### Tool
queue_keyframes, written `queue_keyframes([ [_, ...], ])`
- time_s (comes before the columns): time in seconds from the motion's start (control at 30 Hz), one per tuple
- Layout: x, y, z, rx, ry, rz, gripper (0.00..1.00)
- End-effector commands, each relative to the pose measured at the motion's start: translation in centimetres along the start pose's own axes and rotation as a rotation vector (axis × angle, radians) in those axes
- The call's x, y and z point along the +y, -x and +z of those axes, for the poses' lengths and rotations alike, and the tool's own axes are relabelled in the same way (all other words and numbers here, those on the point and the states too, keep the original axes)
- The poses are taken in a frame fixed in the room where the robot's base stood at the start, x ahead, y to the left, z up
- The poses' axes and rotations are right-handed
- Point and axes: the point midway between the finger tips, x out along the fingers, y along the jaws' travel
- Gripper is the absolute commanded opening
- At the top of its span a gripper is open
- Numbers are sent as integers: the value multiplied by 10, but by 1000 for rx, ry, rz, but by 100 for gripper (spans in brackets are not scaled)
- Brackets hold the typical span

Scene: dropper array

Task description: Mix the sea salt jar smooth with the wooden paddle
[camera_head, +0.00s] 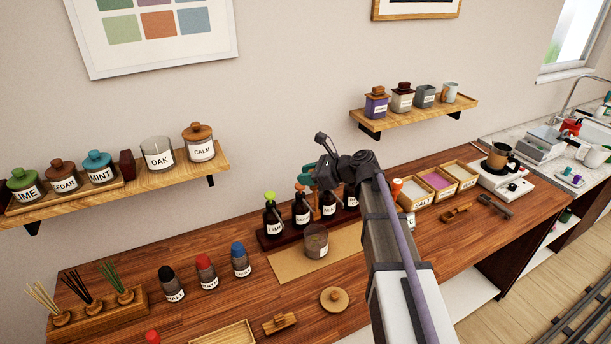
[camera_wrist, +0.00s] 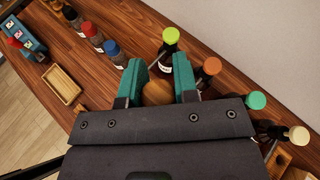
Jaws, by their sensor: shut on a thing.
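An open glass jar (camera_head: 314,240) with dull brownish contents stands upright on a tan mat (camera_head: 290,267); its label is too small to read. My gripper (camera_head: 311,178) is above it, in front of the bottle row. In the wrist view, my gripper's teal fingers (camera_wrist: 159,80) are closed on a rounded brown wooden piece (camera_wrist: 157,93), which looks like the top of the wooden paddle. The paddle's lower end is hidden there. In the head view, a thin brown piece shows below the fingers; whether it reaches into the jar I cannot tell.
Dropper bottles (camera_head: 273,220) with coloured caps stand in a dark rack close behind the jar. A round wooden lid (camera_head: 334,298) and a small wooden rest (camera_head: 279,323) lie in front. Several dark bottles (camera_head: 207,273) stand to the left. Salt crates (camera_head: 439,184) are at the right.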

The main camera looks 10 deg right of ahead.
Motion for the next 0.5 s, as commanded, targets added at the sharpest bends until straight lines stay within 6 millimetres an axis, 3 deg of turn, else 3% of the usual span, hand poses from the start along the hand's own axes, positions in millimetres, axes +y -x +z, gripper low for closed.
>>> queue_keyframes([
  [0.5, 21, -26, -47, 0, 0, 2, 4],
])
